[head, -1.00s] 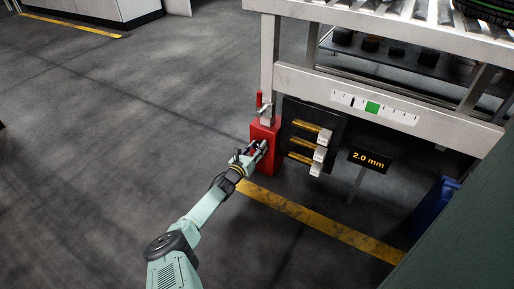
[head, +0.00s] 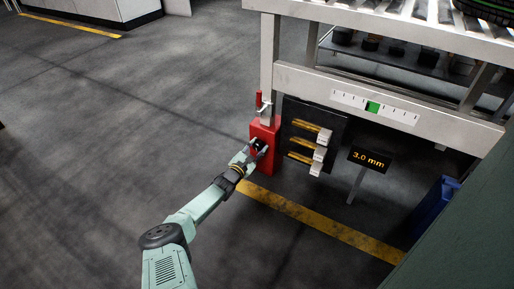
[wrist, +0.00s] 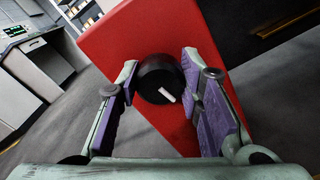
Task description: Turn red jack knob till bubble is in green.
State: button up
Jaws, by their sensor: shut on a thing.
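The jack (head: 265,135) is a red box at the foot of the frame's leg in the head view. Its knob (wrist: 158,72) looks black, with a white pointer mark slanting down and right in the wrist view. My gripper (head: 258,145) is shut on the knob, one finger on each side; it fills the lower wrist view (wrist: 159,78). The white level scale (head: 400,116) on the beam has a green zone (head: 373,107). A dark mark, seemingly the bubble, sits at the green zone's left edge; exact overlap is too small to tell.
A small display (head: 369,160) reads 3.0 mm. A dark panel with several yellow-and-white parts (head: 318,137) stands close right of the jack. A blue bin (head: 436,206) is at the lower right. Open floor lies to the left.

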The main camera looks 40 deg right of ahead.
jog(key=shift+m, duration=1.1)
jog(key=o, duration=1.2)
jog(key=v, duration=1.2)
